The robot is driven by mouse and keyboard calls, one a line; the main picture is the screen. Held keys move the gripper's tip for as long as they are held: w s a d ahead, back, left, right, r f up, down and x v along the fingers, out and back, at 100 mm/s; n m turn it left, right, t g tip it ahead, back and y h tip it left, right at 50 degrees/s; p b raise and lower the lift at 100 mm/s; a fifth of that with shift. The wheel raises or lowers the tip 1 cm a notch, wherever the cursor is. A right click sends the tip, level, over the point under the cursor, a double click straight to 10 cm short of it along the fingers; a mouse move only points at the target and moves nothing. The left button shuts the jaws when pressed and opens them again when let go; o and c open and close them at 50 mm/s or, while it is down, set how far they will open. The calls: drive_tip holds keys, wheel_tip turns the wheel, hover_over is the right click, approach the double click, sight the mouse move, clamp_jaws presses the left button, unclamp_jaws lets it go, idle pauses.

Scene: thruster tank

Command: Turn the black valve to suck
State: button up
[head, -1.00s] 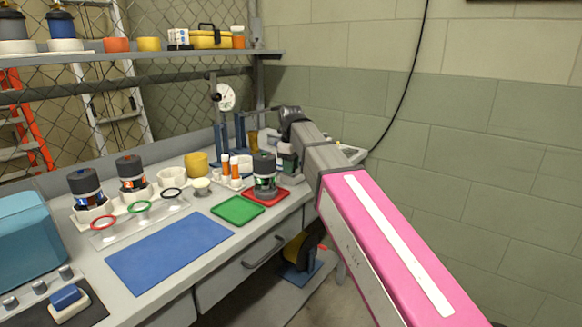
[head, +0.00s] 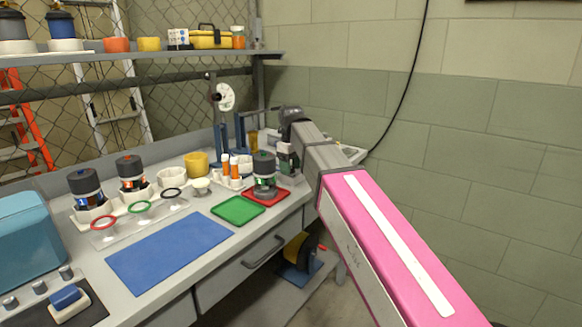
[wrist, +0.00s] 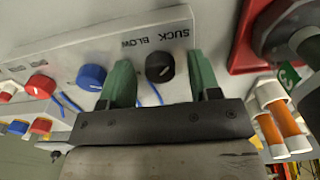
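The black valve (wrist: 160,68) is a round knob with a white mark, on a pale panel (wrist: 60,55) in the wrist view. The upside-down label SUCK BLOW is printed beside it, with SUCK to the right and BLOW to the left in the picture. My gripper (wrist: 160,75) has two green fingers spread apart, one on each side of the knob. A gap shows between each finger and the knob. In the head view my gripper (head: 285,157) is at the bench's far right end, and the black valve cannot be made out there.
Blue (wrist: 91,77) and red (wrist: 40,86) knobs sit left of the black valve. A red tray (head: 278,198) with a dark-capped jar (head: 264,172) stands close to my gripper. Orange-capped tubes (head: 229,166) are near it. The blue mat (head: 168,250) is clear.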

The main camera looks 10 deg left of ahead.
drive_tip(key=shift+r, duration=0.1)
wheel_tip(320, 180, up, 11)
drive_tip(key=shift+f, duration=0.2)
idle(0.5)
